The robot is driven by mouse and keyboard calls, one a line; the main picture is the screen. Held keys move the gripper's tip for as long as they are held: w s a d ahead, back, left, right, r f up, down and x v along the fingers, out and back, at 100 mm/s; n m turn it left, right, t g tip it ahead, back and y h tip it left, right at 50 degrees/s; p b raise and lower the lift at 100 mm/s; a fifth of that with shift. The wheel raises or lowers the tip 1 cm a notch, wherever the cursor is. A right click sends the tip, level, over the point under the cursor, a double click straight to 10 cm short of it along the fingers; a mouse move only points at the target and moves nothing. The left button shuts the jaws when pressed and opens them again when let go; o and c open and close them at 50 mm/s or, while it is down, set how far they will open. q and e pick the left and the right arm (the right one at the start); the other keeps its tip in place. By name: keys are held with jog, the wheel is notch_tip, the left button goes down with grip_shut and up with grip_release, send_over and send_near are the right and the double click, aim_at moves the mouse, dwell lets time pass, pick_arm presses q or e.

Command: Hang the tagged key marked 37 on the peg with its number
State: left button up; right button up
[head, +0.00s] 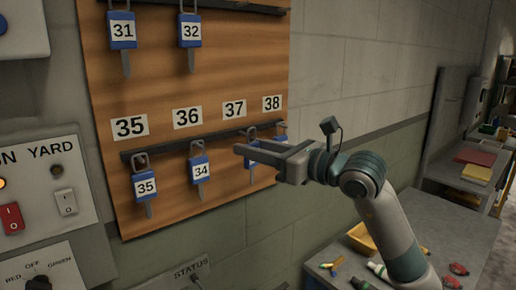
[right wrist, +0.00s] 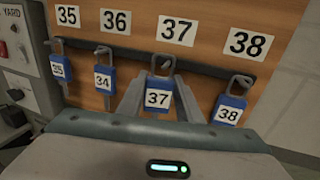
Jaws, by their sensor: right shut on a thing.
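The blue key tag marked 37 (right wrist: 158,98) is at the rail under the printed number 37 (right wrist: 177,32). Its metal loop is up against the peg there; I cannot tell whether the loop is over the peg. My right gripper (right wrist: 158,82) is shut on this tag, with a finger at each side of it. In the head view my right gripper (head: 247,148) reaches in from the right and hides most of the tag, leaving a blue part (head: 251,175) below the fingers. My left gripper is not in view.
On the same rail hang tags 35 (head: 146,187), 34 (head: 201,170) under number 36, and 38 (right wrist: 228,113). Tags 31 (head: 122,31) and 32 (head: 190,30) hang above. A switch panel (head: 45,180) is left; a cluttered bench (head: 425,215) is right.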

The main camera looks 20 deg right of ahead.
jog(key=w, duration=0.1)
jog(key=w+a+f+b, duration=0.1)
jog(key=shift+w, duration=0.3)
dwell(0.3)
dwell(0.6)
jog(key=o, duration=1.1)
jog(key=shift+s+r, duration=0.1)
jog(key=shift+d, duration=0.1)
